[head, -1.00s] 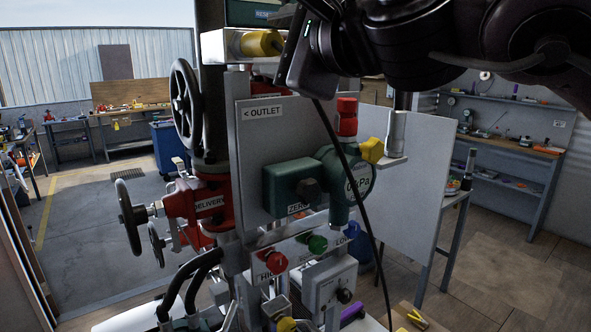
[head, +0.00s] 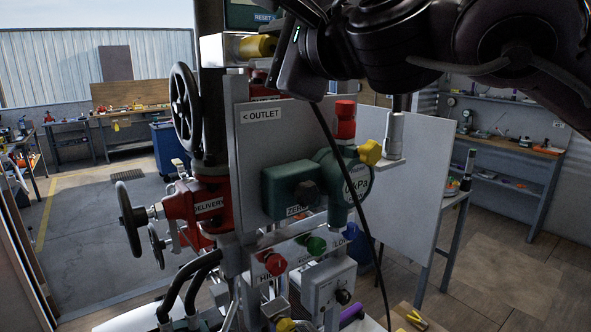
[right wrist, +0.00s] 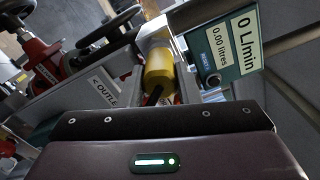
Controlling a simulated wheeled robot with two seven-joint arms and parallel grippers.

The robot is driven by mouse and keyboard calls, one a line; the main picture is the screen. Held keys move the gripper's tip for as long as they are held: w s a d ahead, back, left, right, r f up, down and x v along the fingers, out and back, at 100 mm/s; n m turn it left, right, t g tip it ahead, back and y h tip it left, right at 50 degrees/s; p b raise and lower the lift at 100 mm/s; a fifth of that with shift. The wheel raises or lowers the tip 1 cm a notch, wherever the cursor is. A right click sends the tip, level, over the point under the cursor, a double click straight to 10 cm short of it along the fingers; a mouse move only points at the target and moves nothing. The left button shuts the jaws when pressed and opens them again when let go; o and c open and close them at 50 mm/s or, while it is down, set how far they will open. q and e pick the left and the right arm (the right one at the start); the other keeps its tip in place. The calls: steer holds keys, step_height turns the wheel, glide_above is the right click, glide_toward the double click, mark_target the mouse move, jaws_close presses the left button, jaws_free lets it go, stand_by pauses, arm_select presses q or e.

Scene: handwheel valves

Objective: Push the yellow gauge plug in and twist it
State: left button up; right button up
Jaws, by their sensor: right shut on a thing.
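The yellow plug (head: 258,47) is a thick cylinder lying at the light metal bracket at the top of the rig. My right gripper (head: 284,52) comes in from the upper right and is shut on the plug's near end; the fingertips are mostly hidden. I cannot tell how deep the plug sits. My left gripper is out of view.
A grey panel (head: 245,155) labelled OUTLET stands below, with a green kPa gauge (head: 335,188) and a yellow knob (head: 370,152). A black handwheel (head: 186,108) stands at left. A flow display (right wrist: 230,48) is beside the plug. A dark cable hangs in front.

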steer(key=shift+o, duration=1.2)
jaws_close()
steer(key=shift+f+m+b, duration=0.15)
steer(key=shift+m+b, duration=0.25)
steer(key=shift+b, duration=0.05)
steer(key=m+b, duration=0.1)
steer(key=m, duration=0.1)
steer(key=shift+m, duration=0.3)
steer(key=o, duration=0.8)
jaws_free()
steer(key=shift+s, duration=0.1)
